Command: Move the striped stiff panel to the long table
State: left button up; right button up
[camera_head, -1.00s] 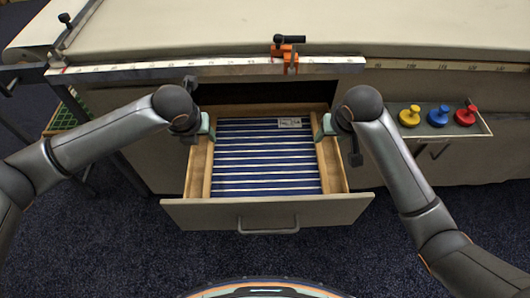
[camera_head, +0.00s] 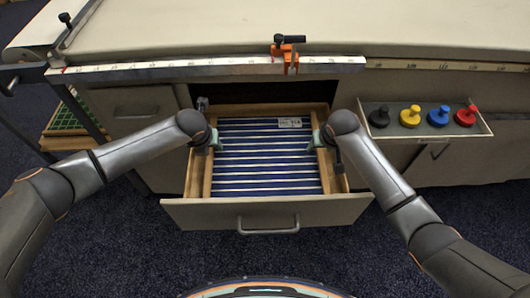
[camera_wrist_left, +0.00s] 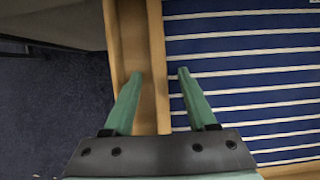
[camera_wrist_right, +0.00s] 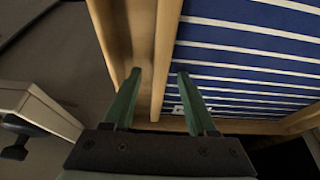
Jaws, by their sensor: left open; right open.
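The striped stiff panel (camera_head: 266,160), blue with white stripes and a small white label, lies flat in the open drawer (camera_head: 268,214). It also shows in the left wrist view (camera_wrist_left: 245,80) and the right wrist view (camera_wrist_right: 250,50). My left gripper (camera_head: 216,144) is open over the drawer's left inner wooden rail; in its wrist view the fingers (camera_wrist_left: 158,78) straddle the rail. My right gripper (camera_head: 316,142) is open over the right inner rail; its fingers (camera_wrist_right: 158,78) straddle that rail. Neither gripper visibly holds the panel.
The long cloth-topped table (camera_head: 400,28) spans the back, with a metal ruler edge (camera_head: 200,68) and an orange clamp (camera_head: 285,55) along its front. A tray (camera_head: 487,128) with several coloured knobs stands right of the drawer. The table top looks mostly clear.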

pick_arm(q)
grip_shut()
pick_arm(e)
grip_shut()
pick_arm(q)
jog(key=shift+r, duration=0.1)
dwell(1.0)
